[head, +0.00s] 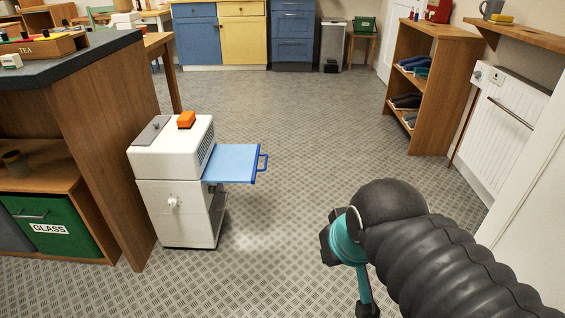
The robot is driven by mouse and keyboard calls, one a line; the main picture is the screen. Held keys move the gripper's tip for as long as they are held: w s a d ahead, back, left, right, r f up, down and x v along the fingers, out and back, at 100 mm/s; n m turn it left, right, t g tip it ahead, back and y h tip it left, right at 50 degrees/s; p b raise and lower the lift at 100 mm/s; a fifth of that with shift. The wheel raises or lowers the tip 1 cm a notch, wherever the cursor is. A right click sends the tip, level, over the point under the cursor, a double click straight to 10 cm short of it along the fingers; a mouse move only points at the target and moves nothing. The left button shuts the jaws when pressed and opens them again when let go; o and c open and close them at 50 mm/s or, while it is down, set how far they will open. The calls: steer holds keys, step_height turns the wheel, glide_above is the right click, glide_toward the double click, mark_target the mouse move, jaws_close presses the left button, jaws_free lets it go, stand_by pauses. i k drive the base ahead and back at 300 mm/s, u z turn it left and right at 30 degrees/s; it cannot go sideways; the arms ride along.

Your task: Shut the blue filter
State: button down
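The blue filter (235,163) is a flat light-blue panel with a darker blue rim and a loop handle (263,162) at its right end. It sticks far out to the right, level, from the side of a white box-shaped machine (160,205). The machine stands upright on the floor. My arm reaches in from the lower right, and its teal wrist is right of and below the filter handle, apart from it.
An orange block (186,120) and a grey panel (152,131) are on the machine's top. A wooden counter (104,150) stands close on its left. A shoe shelf (430,85) and white radiator (500,125) are at the right. The patterned floor (305,140) right of the filter is clear.

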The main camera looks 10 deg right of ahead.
mark_target(226, 164)
steer(key=z, duration=0.35)
steer(key=i, duration=1.2)
steer(key=u, duration=0.5)
